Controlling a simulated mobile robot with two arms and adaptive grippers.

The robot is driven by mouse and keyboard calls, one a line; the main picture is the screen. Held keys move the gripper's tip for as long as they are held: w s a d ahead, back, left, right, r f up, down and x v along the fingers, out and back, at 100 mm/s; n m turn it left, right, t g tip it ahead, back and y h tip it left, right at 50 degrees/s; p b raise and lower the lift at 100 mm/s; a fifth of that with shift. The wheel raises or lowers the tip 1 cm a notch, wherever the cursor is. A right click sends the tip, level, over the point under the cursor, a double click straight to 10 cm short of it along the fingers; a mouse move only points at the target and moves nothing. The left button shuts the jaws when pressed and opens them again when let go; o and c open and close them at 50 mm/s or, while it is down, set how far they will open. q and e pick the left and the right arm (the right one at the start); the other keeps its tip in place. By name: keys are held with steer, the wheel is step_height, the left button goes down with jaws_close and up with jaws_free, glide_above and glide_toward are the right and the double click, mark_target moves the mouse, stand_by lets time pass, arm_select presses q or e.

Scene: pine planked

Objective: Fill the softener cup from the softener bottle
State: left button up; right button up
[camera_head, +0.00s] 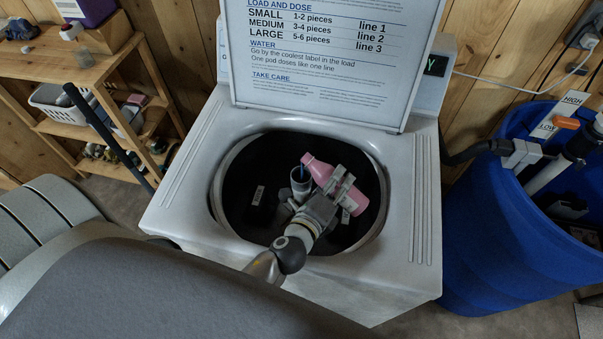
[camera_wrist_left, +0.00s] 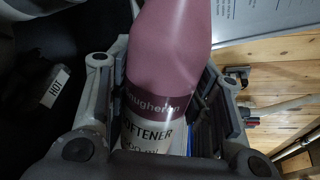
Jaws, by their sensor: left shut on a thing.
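My left gripper (camera_head: 335,193) is shut on the pink softener bottle (camera_head: 320,170) over the open washer tub. The bottle is tilted, with its mouth end at the upper left and its base at the lower right. The softener cup (camera_head: 300,188), a grey upright tube in the tub's middle, is just below and left of the bottle's mouth. A thin blue streak shows at the cup's opening; I cannot tell if it is liquid. In the left wrist view the bottle (camera_wrist_left: 170,50) sits between the fingers, its label partly hidden. My right gripper is not in view.
The washer (camera_head: 190,190) has its lid (camera_head: 315,70) raised behind the tub, with a printed dosing chart. The dark tub wall surrounds my gripper. A blue barrel (camera_head: 490,240) with a hose stands at the right. A wooden shelf (camera_head: 60,65) with containers stands at the left.

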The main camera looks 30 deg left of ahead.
arm_select(q)
steer(key=shift+d+f+n, duration=0.15)
steer(key=shift+f+n, duration=0.05)
steer(key=shift+n, duration=0.3)
stand_by(0.9)
steer(key=shift+n+h, duration=0.3)
steer(key=shift+h, duration=0.1)
stand_by(1.7)
